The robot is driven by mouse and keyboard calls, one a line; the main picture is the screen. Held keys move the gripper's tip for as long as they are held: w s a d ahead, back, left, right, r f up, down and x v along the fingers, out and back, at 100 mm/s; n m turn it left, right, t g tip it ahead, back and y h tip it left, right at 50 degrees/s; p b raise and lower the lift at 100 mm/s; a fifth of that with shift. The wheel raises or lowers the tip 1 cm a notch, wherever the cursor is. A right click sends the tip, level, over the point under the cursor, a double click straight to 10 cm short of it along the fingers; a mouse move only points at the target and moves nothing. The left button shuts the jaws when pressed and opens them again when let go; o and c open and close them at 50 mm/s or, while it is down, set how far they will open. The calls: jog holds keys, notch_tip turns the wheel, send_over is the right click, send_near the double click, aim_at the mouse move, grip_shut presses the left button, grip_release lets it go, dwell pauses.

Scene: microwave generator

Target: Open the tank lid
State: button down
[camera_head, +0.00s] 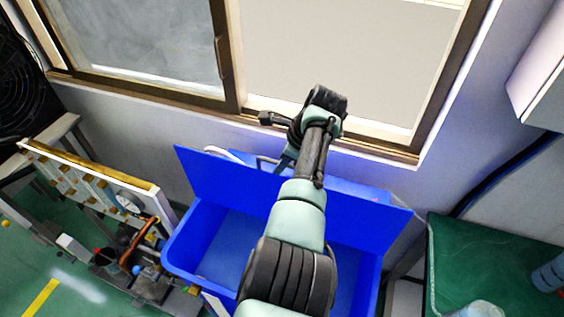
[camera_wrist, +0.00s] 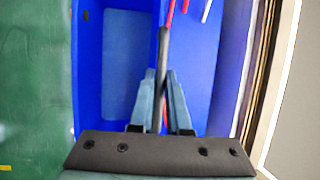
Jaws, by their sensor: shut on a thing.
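The blue tank (camera_head: 185,252) stands below the window, and its inside shows in the head view. Its flat blue lid (camera_head: 225,180) is raised and tilted up along the tank's back side. My gripper (camera_head: 286,162) is at the lid's upper edge, partly hidden by my arm. The open tank (camera_wrist: 90,70) lies to the left of the lid there. My arm hides the middle of the lid and tank in the head view.
A window (camera_head: 230,60) with a brown frame is close behind the tank. A rack with pipes and fittings (camera_head: 110,200) stands at the left. A green-topped table (camera_head: 490,260) is at the right. Red rods (camera_wrist: 172,12) show beyond the lid.

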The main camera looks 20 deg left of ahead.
jog(key=shift+f, duration=0.1)
jog(key=c, duration=0.9)
grip_release()
jog(key=b+v, duration=0.2)
jog(key=v, duration=1.1)
jog(key=shift+s+a+b, duration=0.1)
jog(key=shift+b, duration=0.3)
